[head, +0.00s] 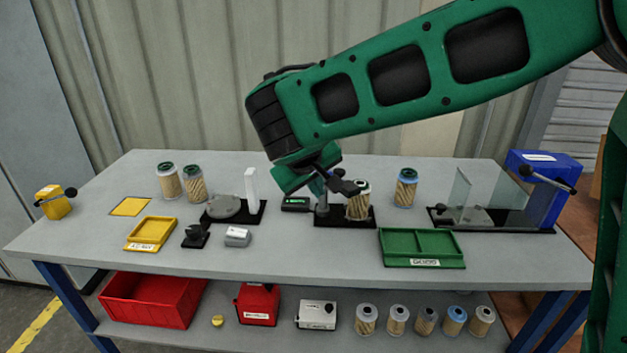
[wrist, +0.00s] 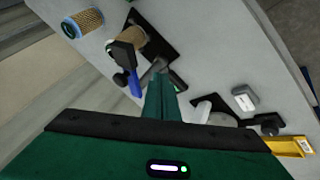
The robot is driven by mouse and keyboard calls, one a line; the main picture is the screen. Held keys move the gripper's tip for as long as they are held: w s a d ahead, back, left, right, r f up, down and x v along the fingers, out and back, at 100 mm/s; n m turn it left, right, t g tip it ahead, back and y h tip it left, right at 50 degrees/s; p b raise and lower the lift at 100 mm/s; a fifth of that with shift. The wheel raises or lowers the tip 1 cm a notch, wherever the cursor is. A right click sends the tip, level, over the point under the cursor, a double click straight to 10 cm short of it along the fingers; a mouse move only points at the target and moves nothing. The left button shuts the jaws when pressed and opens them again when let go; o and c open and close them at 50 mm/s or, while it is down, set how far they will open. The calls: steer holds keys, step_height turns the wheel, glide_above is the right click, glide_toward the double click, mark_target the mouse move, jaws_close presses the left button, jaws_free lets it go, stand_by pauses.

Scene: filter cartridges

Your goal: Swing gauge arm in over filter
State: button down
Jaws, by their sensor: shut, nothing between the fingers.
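A tan pleated filter (head: 358,207) with a light top stands on the black gauge base (head: 330,221) at mid-table; the filter also shows in the wrist view (wrist: 131,37). The dark gauge arm (head: 345,187) reaches from the post beside it to the filter's top edge. In the wrist view the gauge arm (wrist: 123,55), with a blue part, overlaps the filter's end; I cannot tell if it is centred over it. My gripper (head: 319,184) is low beside the post, left of the filter. Its green fingers (wrist: 160,82) are shut and empty. Any contact is unclear.
A small black display (head: 295,204) lies left of the base. A blue-banded filter (head: 405,188) stands behind right, and a green tray (head: 422,248) lies in front right. A round-plate stand (head: 225,207) is left, and a blue device with clear panels (head: 540,188) is far right.

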steer(key=w+d, duration=0.3)
steer(key=shift+d+f, duration=0.2)
steer(key=shift+f, duration=0.2)
stand_by(0.3)
